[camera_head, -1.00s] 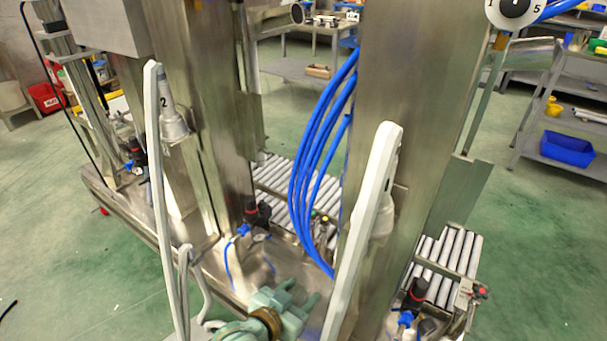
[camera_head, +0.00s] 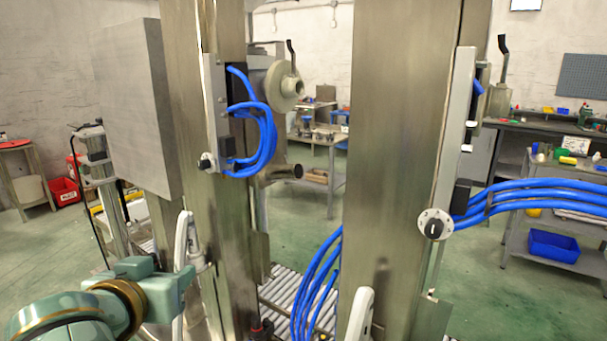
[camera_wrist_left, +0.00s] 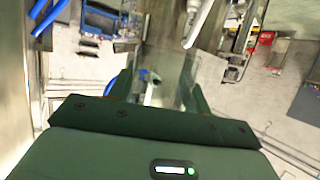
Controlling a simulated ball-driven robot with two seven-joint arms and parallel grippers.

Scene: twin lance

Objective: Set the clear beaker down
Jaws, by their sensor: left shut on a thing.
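My left gripper (camera_head: 165,282) is at the lower left in the head view, in front of the left steel column. In the left wrist view my left gripper (camera_wrist_left: 160,88) has its two green fingers on either side of a see-through vessel, the clear beaker (camera_wrist_left: 167,68). The gripper is shut on it. The floor and machine parts show through its wall. I cannot make out the beaker in the head view. I cannot tell what surface, if any, is under it. My right gripper is not in view.
Two tall steel columns (camera_head: 405,150) stand close ahead, with blue hoses (camera_head: 318,280) and white levers (camera_head: 361,315) near them. A roller conveyor (camera_head: 290,298) lies between and behind the columns. A workbench (camera_head: 325,145) and a shelf with a blue bin (camera_head: 553,246) stand farther back. Open green floor is around.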

